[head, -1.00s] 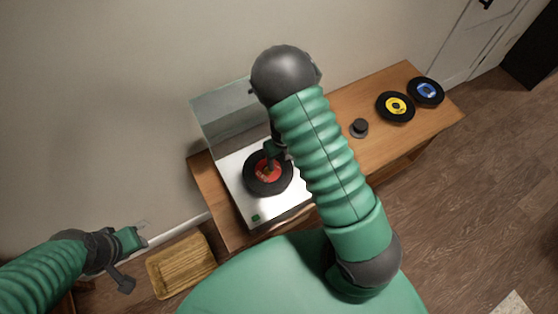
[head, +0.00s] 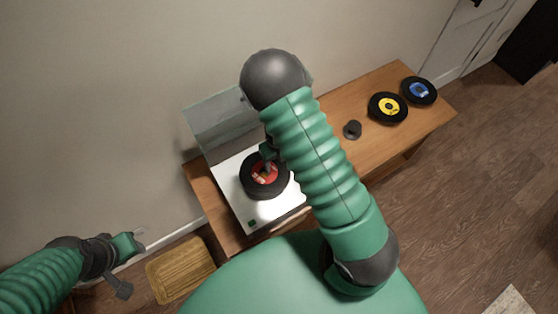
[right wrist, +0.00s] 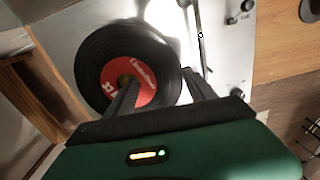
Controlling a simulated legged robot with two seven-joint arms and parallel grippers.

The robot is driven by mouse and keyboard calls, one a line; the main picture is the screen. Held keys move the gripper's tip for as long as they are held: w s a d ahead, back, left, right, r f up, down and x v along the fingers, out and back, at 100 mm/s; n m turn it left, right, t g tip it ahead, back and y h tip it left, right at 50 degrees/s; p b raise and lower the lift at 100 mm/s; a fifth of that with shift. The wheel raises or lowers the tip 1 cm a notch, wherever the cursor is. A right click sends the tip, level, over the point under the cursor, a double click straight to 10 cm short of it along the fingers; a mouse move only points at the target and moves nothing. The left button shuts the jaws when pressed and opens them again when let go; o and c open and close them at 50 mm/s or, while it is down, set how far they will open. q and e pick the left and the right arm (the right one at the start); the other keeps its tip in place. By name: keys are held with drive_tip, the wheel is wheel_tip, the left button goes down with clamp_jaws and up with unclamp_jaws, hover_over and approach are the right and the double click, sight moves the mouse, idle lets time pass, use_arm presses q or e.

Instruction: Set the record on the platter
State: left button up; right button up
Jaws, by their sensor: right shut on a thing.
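The black record with a red label (head: 266,172) is over the white turntable (head: 233,181), whose clear lid (head: 218,122) stands raised at the back. It also shows in the right wrist view (right wrist: 97,65). My right gripper (head: 268,156) is shut on the record, with one finger over the label and the other by the record's right edge. The platter is mostly hidden beneath the record, and I cannot tell whether they touch. The tonearm (right wrist: 199,35) lies to the right of the record. My left gripper (head: 139,240) is far left, away from the turntable; its fingers are too small to read.
The wooden cabinet (head: 340,112) also bears a small dark round object (head: 352,130), a yellow-label record (head: 387,107) and a blue-label record (head: 419,90) to the right. A wooden crate (head: 181,270) is on the floor at lower left. The wall is close behind.

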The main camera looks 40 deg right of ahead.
drive_tip(key=shift+s+p, duration=0.15)
drive_tip(key=shift+p, duration=0.2)
use_arm(q)
drive_tip(key=shift+d+r, duration=0.4)
drive_tip(key=shift+a+f, duration=0.1)
drive_tip(key=shift+a, duration=0.15)
use_arm(e)
drive_tip(key=shift+a+f, duration=0.1)
drive_tip(key=shift+a, duration=0.1)
use_arm(q)
drive_tip(key=shift+d+f+b, duration=0.15)
drive_tip(key=shift+f+b, duration=0.15)
drive_tip(key=shift+b, duration=0.1)
use_arm(e)
drive_tip(key=shift+d+f, duration=0.1)
drive_tip(key=shift+f, duration=0.45)
use_arm(q)
drive_tip(key=shift+s+f, duration=0.15)
drive_tip(key=shift+s, duration=0.1)
use_arm(e)
drive_tip(key=shift+s+f, duration=0.2)
drive_tip(key=shift+f, duration=0.05)
